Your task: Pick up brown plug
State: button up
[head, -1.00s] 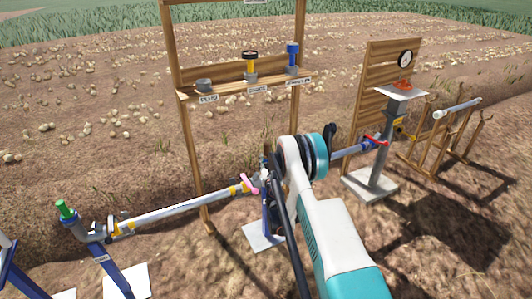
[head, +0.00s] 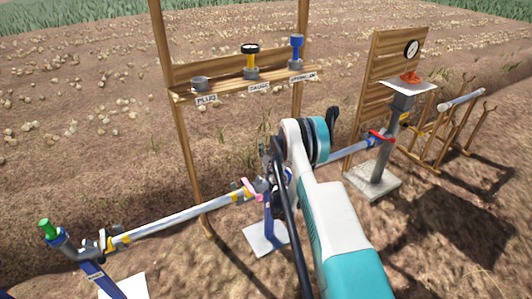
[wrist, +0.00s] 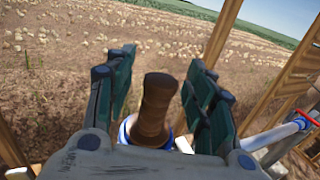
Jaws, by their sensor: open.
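The brown plug (wrist: 156,108) stands up, slightly tilted, between my gripper's two fingers in the wrist view. Its base goes into a blue and white pipe fitting (wrist: 126,128), partly hidden by my gripper's body. My gripper (wrist: 158,85) is open, with a finger on each side of the plug and visible gaps between. In the head view the brown plug is hidden behind my arm, and my fingers cannot be made out clearly.
A wooden shelf (head: 235,90) behind holds a grey holder (head: 200,84), a gauge (head: 250,62) and a blue part (head: 295,52). A metal pipe (head: 180,217) runs left to a green plug (head: 48,230). A red handle (head: 381,138) and a gauge board (head: 388,75) stand right.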

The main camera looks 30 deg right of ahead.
jog(key=shift+r, duration=0.1)
grip_shut()
